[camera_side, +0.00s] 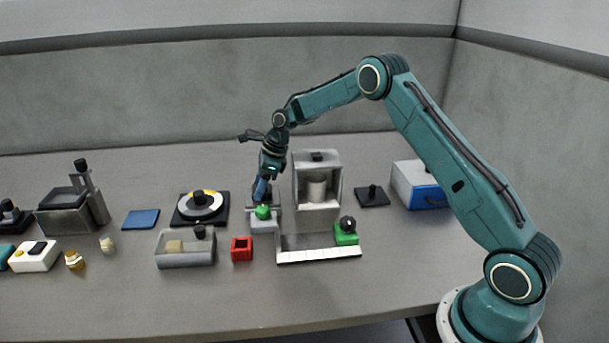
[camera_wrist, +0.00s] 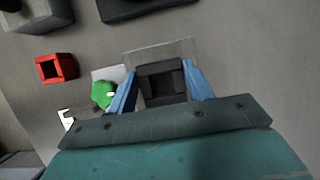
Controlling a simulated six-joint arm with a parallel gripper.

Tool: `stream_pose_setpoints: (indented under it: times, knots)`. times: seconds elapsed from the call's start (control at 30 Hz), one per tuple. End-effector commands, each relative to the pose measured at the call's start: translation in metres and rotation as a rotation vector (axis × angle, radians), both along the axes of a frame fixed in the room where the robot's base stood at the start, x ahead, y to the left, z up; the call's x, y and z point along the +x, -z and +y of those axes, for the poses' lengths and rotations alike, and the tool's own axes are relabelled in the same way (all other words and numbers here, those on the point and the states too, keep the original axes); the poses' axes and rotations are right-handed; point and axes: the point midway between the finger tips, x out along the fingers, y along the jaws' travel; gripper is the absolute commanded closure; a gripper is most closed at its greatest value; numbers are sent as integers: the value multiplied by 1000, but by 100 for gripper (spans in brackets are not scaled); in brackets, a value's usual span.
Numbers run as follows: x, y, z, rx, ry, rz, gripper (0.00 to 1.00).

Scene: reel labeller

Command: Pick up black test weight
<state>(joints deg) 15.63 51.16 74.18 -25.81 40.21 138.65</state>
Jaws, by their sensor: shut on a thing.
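The black test weight (camera_wrist: 162,82) is a dark square block with a raised rim in the wrist view. It sits between the two blue fingers of my gripper (camera_wrist: 161,88), which is shut on it. A thin pale, see-through-looking plate (camera_wrist: 160,50) shows around its far side; I cannot tell whether the weight touches it. In the side view my gripper (camera_side: 261,190) points down just behind a green knob, and the fingers mostly hide the weight there.
The green knob (camera_side: 263,212) on a pale block is close beside my gripper. A red open box (camera_side: 242,249), a grey tray (camera_side: 187,260) and a round dial (camera_side: 201,206) lie leftward. A grey housing (camera_side: 317,185) stands close on the right. The front table strip is clear.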

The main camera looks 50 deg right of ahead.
Motion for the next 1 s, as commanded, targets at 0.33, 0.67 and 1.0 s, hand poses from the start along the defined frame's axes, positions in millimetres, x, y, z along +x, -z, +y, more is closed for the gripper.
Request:
stream_pose_setpoints:
  times: [0.33,0.67,1.0]
  knots:
    - [1,-23,0,-1,-2,-5,84]
    - [1,-73,0,0,1,-6,84]
    - [1,-100,0,1,1,-3,84]
